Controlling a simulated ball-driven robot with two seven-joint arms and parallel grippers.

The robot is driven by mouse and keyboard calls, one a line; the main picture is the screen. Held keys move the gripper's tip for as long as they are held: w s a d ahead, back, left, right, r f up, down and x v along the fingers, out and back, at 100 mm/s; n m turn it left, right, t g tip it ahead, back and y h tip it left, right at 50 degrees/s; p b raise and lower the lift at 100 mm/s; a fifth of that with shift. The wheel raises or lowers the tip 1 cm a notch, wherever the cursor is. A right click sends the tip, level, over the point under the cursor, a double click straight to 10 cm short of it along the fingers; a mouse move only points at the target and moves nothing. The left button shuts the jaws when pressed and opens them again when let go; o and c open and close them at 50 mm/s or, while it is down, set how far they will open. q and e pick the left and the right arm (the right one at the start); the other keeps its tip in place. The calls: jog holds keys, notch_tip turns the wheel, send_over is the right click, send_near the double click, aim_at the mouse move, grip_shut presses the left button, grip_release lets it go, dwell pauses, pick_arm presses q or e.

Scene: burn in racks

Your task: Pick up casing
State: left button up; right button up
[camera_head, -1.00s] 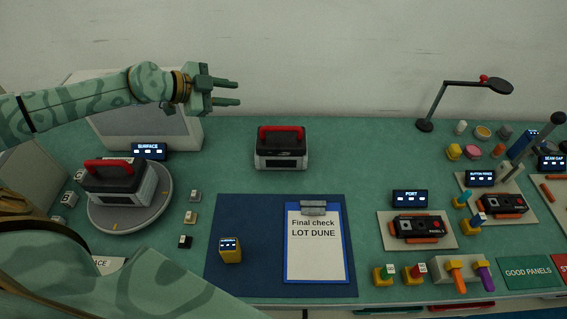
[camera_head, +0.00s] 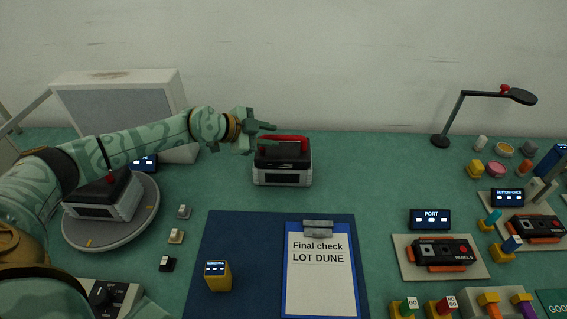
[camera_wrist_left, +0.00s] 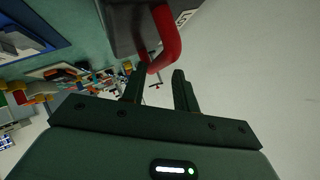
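A black and light grey casing (camera_head: 283,176) with a red handle (camera_head: 292,139) stands upright at the middle back of the green bench. My left gripper (camera_head: 272,136) reaches in from the left at handle height, its fingers overlapping the handle's left part. In the left wrist view, the fingers (camera_wrist_left: 160,72) are apart, with the red handle (camera_wrist_left: 168,38) at their tips. I cannot tell whether they touch it. A second, similar casing (camera_head: 103,199) stands on a round grey turntable (camera_head: 140,222) at the left, partly hidden by my left arm. My right gripper is not in view.
A blue mat (camera_head: 225,235) with a clipboard (camera_head: 318,270) and a yellow block-shaped device (camera_head: 218,276) lies in front. Panel fixtures and small parts fill the right side. A desk lamp (camera_head: 497,93) stands back right. The bench just right of the middle casing is clear.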

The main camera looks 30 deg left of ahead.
aim_at(281, 139)
pick_arm(q)
jog(key=b+x, duration=0.2)
jog(key=x, duration=0.3)
jog(key=shift+s+d+f, duration=0.1)
jog(key=shift+f, duration=0.05)
grip_shut()
jog(key=shift+d, duration=0.2)
dwell(1.0)
